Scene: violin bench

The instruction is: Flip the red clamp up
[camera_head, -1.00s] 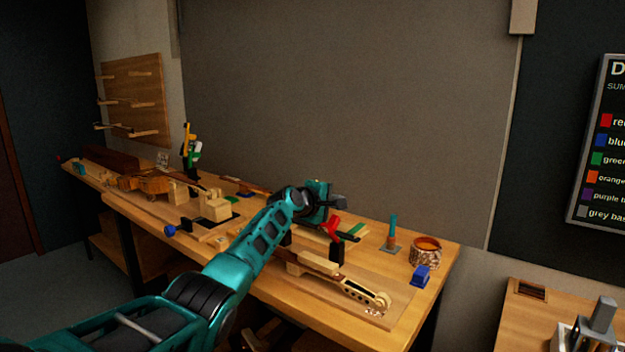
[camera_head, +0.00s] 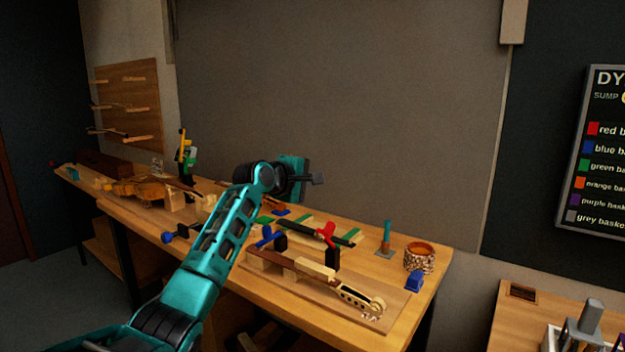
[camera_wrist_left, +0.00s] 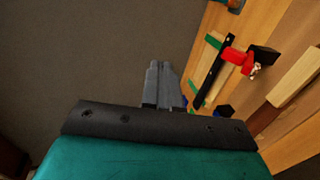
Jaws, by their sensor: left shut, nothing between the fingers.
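The red clamp (camera_head: 327,234) is on its black post on the bench, beside the violin neck (camera_head: 340,287) on its board. Its red handle appears to stand raised above the black post. In the left wrist view the red clamp (camera_wrist_left: 236,58) is at the upper right, next to a black bar. My left gripper (camera_head: 318,179) is shut and empty, held in the air above and behind the clamp, apart from it. Its closed fingers (camera_wrist_left: 160,85) show in the left wrist view. My right gripper is not in view.
A blue clamp (camera_head: 267,236) stands left of the red one. A teal-handled tool (camera_head: 386,238), a round container (camera_head: 419,257) and a blue block (camera_head: 414,281) are at the bench's right end. A violin body (camera_head: 140,190) lies at the far left.

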